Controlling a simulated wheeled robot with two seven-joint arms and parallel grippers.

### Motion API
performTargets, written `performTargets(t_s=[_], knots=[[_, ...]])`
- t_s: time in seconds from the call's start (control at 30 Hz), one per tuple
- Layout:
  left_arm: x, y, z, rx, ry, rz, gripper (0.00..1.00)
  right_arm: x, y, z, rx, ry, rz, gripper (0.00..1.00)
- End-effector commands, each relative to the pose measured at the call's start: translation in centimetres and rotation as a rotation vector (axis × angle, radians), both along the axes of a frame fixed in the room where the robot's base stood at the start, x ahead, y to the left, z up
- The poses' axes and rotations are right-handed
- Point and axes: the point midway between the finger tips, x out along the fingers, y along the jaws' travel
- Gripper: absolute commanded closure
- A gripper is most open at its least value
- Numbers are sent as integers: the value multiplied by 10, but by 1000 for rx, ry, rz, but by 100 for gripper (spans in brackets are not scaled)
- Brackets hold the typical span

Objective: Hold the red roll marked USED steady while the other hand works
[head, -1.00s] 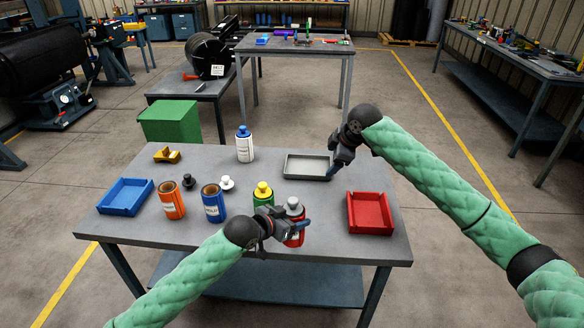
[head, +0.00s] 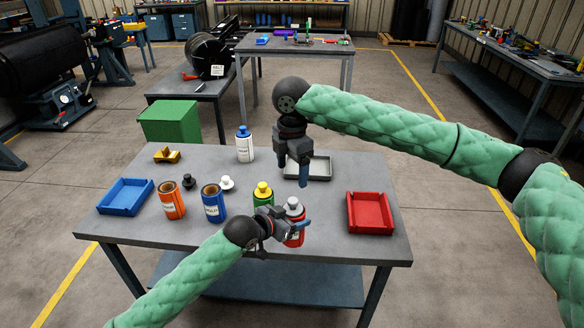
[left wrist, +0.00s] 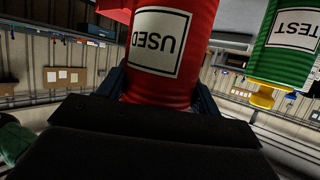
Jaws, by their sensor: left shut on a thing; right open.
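The red roll marked USED (head: 294,238) stands on the table at its front, with a grey cap on top. In the left wrist view its red side and USED label (left wrist: 160,42) fill the upper middle, upside down. My left gripper (head: 296,222) is shut on the red roll, with a finger on each side of it. My right gripper (head: 294,180) points down, open and empty, in front of the grey tray and above and behind the red roll. The right gripper hides part of the tray.
A green roll with a yellow cap (head: 263,194) stands close left of the red roll; its TEST label shows in the left wrist view (left wrist: 292,30). Blue (head: 213,203) and orange (head: 171,201) rolls, a white bottle (head: 245,146), blue (head: 126,197), grey (head: 322,168) and red (head: 370,213) trays stand around.

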Motion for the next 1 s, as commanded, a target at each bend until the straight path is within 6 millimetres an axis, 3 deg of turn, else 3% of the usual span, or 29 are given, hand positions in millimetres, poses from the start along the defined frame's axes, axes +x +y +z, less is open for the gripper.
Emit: performTargets(t_s=[0.17, 0.7, 1.0], knots=[[0, 0, 1, -1, -2, 0, 77, -1, 0, -12, -6, 4, 4, 23], [0, 0, 1, -1, -2, 0, 77, -1, -1, -94, -5, 4, 2, 23], [0, 0, 1, -1, -2, 0, 77, -1, -1, -118, -5, 1, 3, 23]])
